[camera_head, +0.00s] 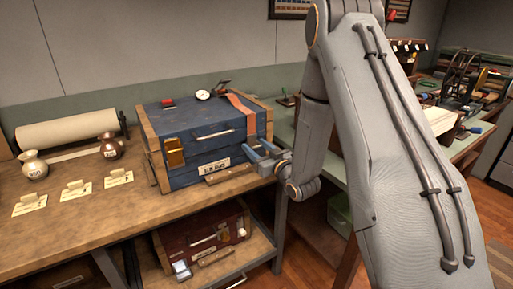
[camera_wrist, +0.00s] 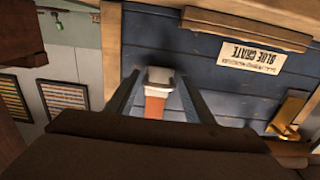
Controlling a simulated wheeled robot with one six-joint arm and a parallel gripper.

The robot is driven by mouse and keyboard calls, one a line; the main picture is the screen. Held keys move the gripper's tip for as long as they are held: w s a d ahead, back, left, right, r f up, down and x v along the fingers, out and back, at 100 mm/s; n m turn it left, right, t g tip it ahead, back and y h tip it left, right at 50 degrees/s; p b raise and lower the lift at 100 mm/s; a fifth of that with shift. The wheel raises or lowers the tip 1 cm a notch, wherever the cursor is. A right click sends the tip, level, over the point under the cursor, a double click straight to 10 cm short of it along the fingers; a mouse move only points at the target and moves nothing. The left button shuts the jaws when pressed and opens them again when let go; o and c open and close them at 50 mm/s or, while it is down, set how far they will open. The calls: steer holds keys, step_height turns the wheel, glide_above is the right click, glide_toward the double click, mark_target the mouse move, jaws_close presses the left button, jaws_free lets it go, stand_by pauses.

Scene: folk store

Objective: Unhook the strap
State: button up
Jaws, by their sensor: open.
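The blue crate (camera_head: 222,148) with wooden edges stands on the workbench. A red-brown strap (camera_head: 241,104) runs over the right part of its lid and down the front. My gripper (camera_head: 262,154) is at the front right of the crate, low on the strap. In the wrist view, my gripper (camera_wrist: 158,77) is open, with one finger on each side of the strap (camera_wrist: 155,106) and its pale metal end piece (camera_wrist: 159,75). Whether the fingers touch the strap is unclear. How the end piece is fastened to the crate cannot be made out.
A brass latch (camera_head: 175,153) and a name plate (camera_head: 214,167) are on the crate's front. A gauge (camera_head: 203,95) sits on the lid. Jugs, tags and a paper roll (camera_head: 68,130) lie to the left. A dark red case (camera_head: 205,235) is on the shelf below.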

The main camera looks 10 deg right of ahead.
steer(key=shift+c, duration=0.3)
jaws_close()
steer(key=shift+s+r, duration=0.1)
